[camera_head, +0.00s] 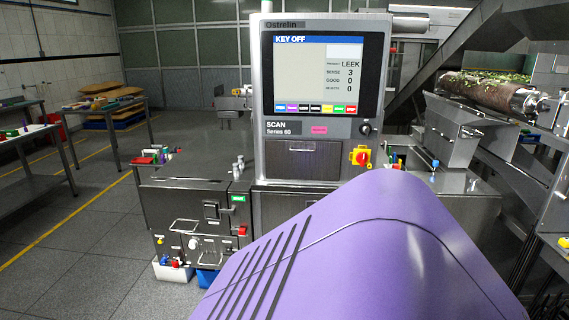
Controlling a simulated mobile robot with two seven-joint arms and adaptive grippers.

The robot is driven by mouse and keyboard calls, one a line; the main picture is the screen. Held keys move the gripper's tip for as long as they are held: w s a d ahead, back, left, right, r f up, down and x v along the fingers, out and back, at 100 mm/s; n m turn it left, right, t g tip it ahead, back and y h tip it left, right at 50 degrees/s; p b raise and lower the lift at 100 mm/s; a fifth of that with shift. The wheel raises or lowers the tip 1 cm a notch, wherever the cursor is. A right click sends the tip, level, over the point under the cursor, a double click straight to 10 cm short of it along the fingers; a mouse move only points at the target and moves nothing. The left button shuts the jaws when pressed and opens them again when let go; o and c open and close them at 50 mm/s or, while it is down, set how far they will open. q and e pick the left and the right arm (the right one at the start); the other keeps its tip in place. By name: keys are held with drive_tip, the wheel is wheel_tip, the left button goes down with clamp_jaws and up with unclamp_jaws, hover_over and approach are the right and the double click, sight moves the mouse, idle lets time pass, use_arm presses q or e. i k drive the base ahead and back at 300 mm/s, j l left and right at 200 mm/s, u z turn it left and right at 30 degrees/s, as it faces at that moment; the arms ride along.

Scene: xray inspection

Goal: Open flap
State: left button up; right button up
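The inspection machine (258,150) stands ahead, with a lit screen (319,80) reading KEY OFF. Below the screen is a dark rectangular panel (301,162), which looks like a flap and appears shut. A round black key switch (367,128) and a red knob on a yellow plate (361,157) sit to the panel's right. Neither of my grippers is in view. A large purple part of my own body fills the lower right and hides the machine's lower front.
A metal cabinet (180,205) with switches and a red button adjoins the machine on the left. White and blue bins (172,272) are under it. Tables (95,122) stand at the left. A conveyor roller (490,93) is at the right. Floor at the left front is clear.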

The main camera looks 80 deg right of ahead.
sight(318, 161)
drive_tip(key=z, duration=2.75)
